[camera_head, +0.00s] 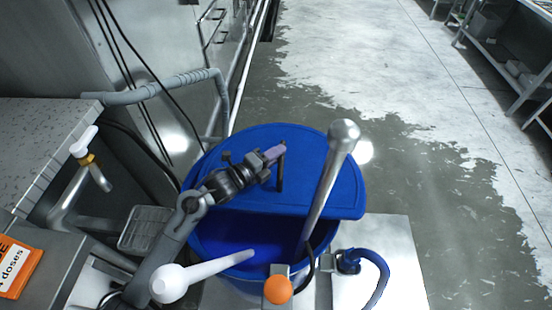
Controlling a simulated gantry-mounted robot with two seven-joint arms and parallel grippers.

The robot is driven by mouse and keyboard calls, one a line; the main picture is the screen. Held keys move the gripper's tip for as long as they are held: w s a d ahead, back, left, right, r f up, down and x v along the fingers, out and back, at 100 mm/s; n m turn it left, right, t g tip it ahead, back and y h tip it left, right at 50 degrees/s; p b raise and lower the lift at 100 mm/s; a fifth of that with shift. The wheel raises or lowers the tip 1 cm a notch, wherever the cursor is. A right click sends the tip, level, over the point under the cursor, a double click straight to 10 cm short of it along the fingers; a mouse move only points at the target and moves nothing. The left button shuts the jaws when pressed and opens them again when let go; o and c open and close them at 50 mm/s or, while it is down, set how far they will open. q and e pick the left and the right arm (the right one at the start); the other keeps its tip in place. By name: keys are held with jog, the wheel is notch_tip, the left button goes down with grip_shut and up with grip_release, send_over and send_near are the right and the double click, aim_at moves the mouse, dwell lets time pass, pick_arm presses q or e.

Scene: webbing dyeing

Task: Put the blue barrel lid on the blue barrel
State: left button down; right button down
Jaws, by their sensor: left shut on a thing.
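The blue barrel lid (318,180) is a flat blue plate with a rounded far edge, a nearly straight near edge and a dark upright handle (281,175). My left gripper (276,154) is shut on this handle. The lid lies over the far part of the blue barrel (238,272), and the near part of the barrel's mouth is open below its near edge. I cannot tell whether the lid touches the rim. My right gripper is not in view.
A metal rod with a rounded knob (344,135) rises in front of the lid. A white round-ended tool (170,284) reaches across the open mouth. An orange knob (278,289) and a blue hose (376,276) are at the near side.

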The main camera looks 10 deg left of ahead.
pick_arm(q)
jog(key=shift+f, duration=0.7)
jog(key=shift+f, duration=0.2)
jog(key=c, duration=1.1)
grip_release()
jog(key=shift+f, duration=0.1)
jog(key=shift+o, duration=0.2)
jog(key=v, duration=0.5)
jog(key=shift+p, duration=0.35)
jog(key=shift+s+a, duration=0.15)
jog(key=shift+r, duration=0.2)
